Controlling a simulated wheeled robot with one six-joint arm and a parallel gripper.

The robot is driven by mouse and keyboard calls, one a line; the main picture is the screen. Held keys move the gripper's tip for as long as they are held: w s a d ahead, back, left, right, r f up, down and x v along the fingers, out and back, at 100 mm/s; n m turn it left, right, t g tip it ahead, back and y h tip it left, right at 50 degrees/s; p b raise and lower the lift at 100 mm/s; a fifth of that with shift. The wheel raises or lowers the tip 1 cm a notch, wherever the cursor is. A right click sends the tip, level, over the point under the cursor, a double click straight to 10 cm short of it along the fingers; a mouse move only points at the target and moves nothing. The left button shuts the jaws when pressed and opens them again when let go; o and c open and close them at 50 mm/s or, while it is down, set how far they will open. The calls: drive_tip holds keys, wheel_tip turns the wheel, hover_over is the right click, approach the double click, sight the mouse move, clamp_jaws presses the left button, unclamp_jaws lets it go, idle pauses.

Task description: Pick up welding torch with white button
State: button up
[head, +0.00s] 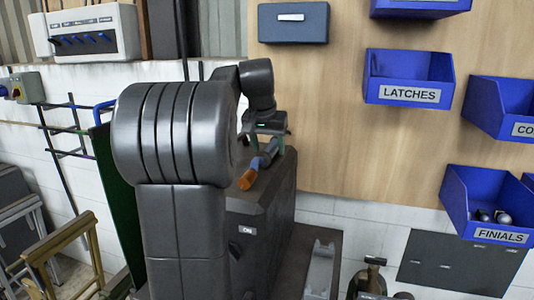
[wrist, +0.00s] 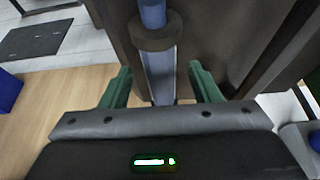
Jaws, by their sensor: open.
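A torch-like tool (head: 262,162) with a blue-grey body and an orange end lies on or just above the dark cabinet top in the head view. In the wrist view its blue-grey shaft with a dark collar (wrist: 157,36) runs between my fingers. My gripper (head: 264,141) is open above the tool, its green fingers on either side of the shaft. In the wrist view my gripper (wrist: 160,70) shows gaps between both fingers and the shaft. I cannot make out a white button on it.
The dark cabinet (head: 262,215) stands by a wooden wall panel (head: 330,130). Blue bins, including the LATCHES bin (head: 408,78) and FINIALS bin (head: 487,205), hang at right. A grey-blue box (head: 293,22) is mounted above. A wooden frame (head: 60,245) stands lower left.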

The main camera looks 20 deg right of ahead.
drive_tip(key=shift+w+d+f, duration=0.1)
drive_tip(key=shift+w+f, duration=0.1)
drive_tip(key=shift+f, duration=0.45)
drive_tip(key=c, duration=1.2)
drive_tip(key=shift+r, duration=0.1)
